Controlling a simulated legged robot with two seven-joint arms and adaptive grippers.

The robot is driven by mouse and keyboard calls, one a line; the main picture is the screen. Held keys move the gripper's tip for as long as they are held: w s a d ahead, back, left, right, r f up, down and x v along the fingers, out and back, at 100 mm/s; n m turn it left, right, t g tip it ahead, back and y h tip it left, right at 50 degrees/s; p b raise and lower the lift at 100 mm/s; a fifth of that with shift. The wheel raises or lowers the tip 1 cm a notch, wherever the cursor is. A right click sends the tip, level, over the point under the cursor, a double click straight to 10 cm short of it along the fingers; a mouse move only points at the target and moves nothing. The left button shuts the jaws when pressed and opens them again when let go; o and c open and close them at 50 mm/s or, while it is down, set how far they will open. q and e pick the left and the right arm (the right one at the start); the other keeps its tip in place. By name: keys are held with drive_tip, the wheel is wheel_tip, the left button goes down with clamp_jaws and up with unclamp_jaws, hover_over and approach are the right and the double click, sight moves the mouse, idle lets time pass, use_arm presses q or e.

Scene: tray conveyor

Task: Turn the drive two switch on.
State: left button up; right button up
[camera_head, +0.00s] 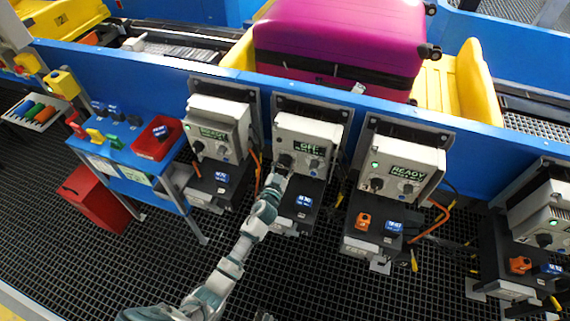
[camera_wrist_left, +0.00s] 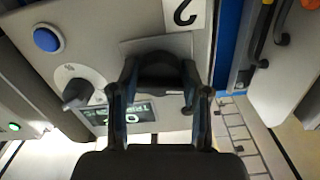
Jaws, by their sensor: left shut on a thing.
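The drive two box (camera_head: 309,131) is a white control box on the blue conveyor side, second from left in the head view. Its display (camera_head: 308,148) reads OFF; in the wrist view the display (camera_wrist_left: 128,113) appears upside down. My left gripper (camera_head: 279,172) is at the lower left of the box face. In the left wrist view its fingers (camera_wrist_left: 160,90) are shut around a dark switch knob (camera_wrist_left: 160,68), below a "2" label (camera_wrist_left: 184,12). A grey knob (camera_wrist_left: 75,92) sits beside it, untouched. The fingers partly hide the switch.
Similar boxes stand left (camera_head: 218,122) and right (camera_head: 405,157), both reading READY. A blue button (camera_wrist_left: 47,38) is near the gripper. A magenta suitcase (camera_head: 340,35) lies in a yellow tray (camera_head: 474,80) above. A blue bench (camera_head: 135,150) stands at left.

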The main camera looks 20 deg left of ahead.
use_arm(q)
drive_tip(key=m, duration=0.3)
drive_tip(key=shift+m, duration=0.4)
drive_tip(key=m, duration=0.4)
drive_tip(key=shift+p, duration=0.35)
drive_tip(key=m, duration=0.4)
drive_tip(key=shift+m, duration=1.1)
drive_tip(key=shift+a+m+p, duration=0.1)
drive_tip(key=shift+m+p, duration=0.2)
drive_tip(key=shift+m, duration=0.4)
use_arm(e)
drive_tip(key=f, duration=0.1)
drive_tip(key=s+f, duration=0.1)
drive_tip(key=f, duration=0.2)
drive_tip(key=shift+s+d, duration=0.1)
drive_tip(key=shift+s, duration=0.2)
use_arm(q)
drive_tip(key=shift+f+m, duration=0.1)
drive_tip(key=shift+m, duration=0.2)
use_arm(e)
drive_tip(key=shift+w, duration=0.1)
